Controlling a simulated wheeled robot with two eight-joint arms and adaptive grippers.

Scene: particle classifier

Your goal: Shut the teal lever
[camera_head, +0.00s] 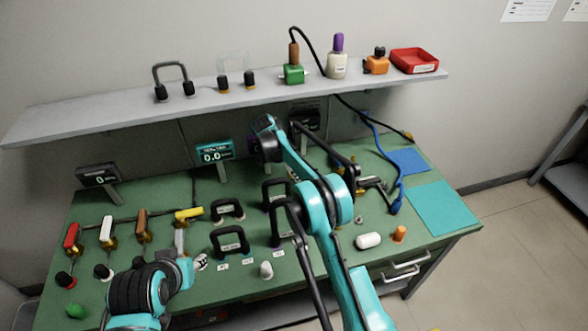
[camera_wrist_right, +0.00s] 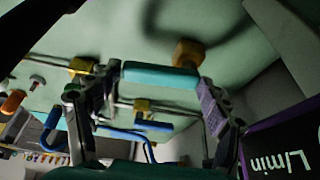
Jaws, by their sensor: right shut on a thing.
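The teal lever (camera_wrist_right: 160,74) is a short teal bar in the right wrist view, with a brass-coloured fitting (camera_wrist_right: 188,53) beside it. My right gripper (camera_wrist_right: 157,84) is shut on it, with one finger at each end of the bar. In the head view my right arm reaches over the bench to the purple-framed display (camera_head: 257,142); the arm hides the lever and the fingertips there. My left gripper (camera_head: 202,262) is low over the bench's front left, far from the teal lever; its finger opening is unclear.
The display reading L/min (camera_wrist_right: 285,150) stands close on the right in the wrist view. Red (camera_head: 71,236), white, brown and yellow (camera_head: 188,214) handles line the bench's left. Black frames (camera_head: 230,241) stand mid-bench. A shelf (camera_head: 225,98) overhangs the back. A teal mat (camera_head: 443,213) lies clear at right.

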